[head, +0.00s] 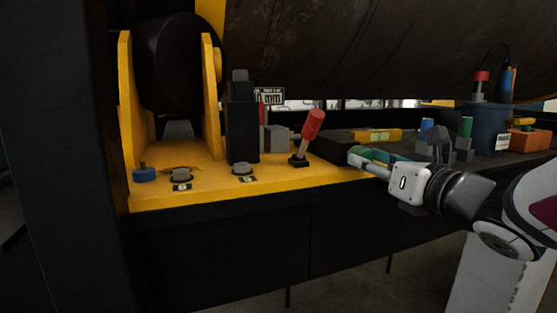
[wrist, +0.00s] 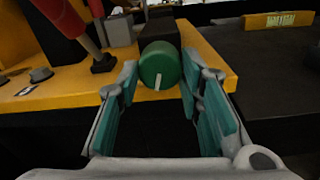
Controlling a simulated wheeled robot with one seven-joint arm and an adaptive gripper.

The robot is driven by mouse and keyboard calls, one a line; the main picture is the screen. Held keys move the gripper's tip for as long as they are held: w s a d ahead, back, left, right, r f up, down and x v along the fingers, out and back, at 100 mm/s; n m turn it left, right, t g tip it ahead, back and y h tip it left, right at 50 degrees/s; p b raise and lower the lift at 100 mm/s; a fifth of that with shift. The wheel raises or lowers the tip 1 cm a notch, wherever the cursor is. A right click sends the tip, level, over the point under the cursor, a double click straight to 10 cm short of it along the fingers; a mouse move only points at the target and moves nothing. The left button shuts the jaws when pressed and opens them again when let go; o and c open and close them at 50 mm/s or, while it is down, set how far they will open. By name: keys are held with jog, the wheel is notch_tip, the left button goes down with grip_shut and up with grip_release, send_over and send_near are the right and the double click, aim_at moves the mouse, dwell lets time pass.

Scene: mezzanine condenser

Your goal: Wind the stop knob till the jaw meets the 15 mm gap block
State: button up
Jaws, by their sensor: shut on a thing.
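The stop knob is a green round knob with a white mark, in the middle of the wrist view (wrist: 160,66), on the end of a dark block (wrist: 160,32) at the yellow bench's front edge. My gripper (wrist: 160,72) is shut on it, one fingertip on each side. In the head view my gripper (head: 360,157) reaches the bench edge from the right and mostly hides the knob. A grey block (head: 277,138) stands behind the red-handled lever, with a thin red piece (head: 262,139) left of it. I cannot tell which is jaw or gap block, nor whether they touch.
A red-handled lever (head: 312,125) leans close left of the knob. A black post (head: 242,120) partly hides a sign reading "mm" (head: 268,97). Bolts and a blue knob (head: 146,174) sit on the yellow plate. A blue bin (head: 484,125) stands right on the dark bench.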

jog(key=n+h+p, duration=0.1)
jog(key=n+p, duration=0.7)
jog(key=n, duration=1.5)
jog(key=shift+n, duration=0.3)
dwell(2.2)
dwell(0.4)
